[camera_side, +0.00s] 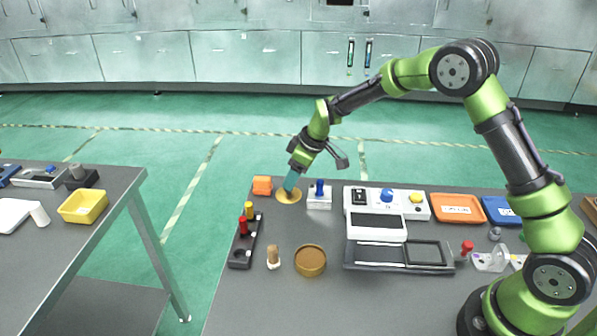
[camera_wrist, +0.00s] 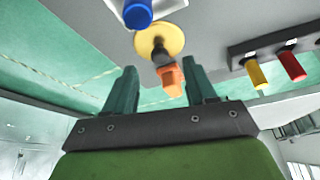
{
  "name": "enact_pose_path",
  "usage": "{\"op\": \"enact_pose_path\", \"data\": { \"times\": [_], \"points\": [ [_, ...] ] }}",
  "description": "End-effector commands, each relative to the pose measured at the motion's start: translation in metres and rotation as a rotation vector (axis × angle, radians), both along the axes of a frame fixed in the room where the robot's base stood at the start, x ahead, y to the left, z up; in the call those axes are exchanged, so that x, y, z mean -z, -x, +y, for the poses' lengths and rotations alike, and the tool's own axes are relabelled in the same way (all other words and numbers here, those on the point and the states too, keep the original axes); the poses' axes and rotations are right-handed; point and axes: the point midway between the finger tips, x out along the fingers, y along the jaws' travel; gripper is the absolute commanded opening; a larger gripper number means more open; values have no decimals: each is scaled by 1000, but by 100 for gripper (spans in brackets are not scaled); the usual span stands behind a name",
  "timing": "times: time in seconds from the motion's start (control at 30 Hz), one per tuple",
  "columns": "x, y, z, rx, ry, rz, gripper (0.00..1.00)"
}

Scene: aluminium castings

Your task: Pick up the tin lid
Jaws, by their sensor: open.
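A round yellow disc with a dark knob, which looks like the tin lid (camera_side: 281,197), lies flat at the back left of the table. It also shows in the wrist view (camera_wrist: 175,34), with its knob in line with the gap between my fingers. My gripper (camera_side: 290,187) points down over the disc, and its fingertips are at or just above it. In the wrist view my gripper (camera_wrist: 160,66) has its two teal fingers apart with nothing held between them. In the side view the fingers hide part of the disc and the knob; contact cannot be told.
An orange block (camera_side: 262,186) stands close left of the disc, and a blue-knobbed joystick box (camera_side: 319,201) close right. A rack (camera_side: 242,250) with red and yellow pegs is in front.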

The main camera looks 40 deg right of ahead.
Motion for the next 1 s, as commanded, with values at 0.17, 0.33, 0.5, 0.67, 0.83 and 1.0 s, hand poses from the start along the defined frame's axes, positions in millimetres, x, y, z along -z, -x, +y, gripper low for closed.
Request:
{"op": "enact_pose_path", "data": {
  "times": [0.17,0.33,0.5,0.67,0.83,1.0],
  "points": [
    [26,-9,6,0,1,3,56],
    [34,-12,7,1,0,1,56],
    [33,-12,7,1,0,1,56],
    [33,-12,7,0,1,1,31],
    [33,-12,7,0,1,1,5],
    [33,-12,7,0,1,1,0]
  ]
}}
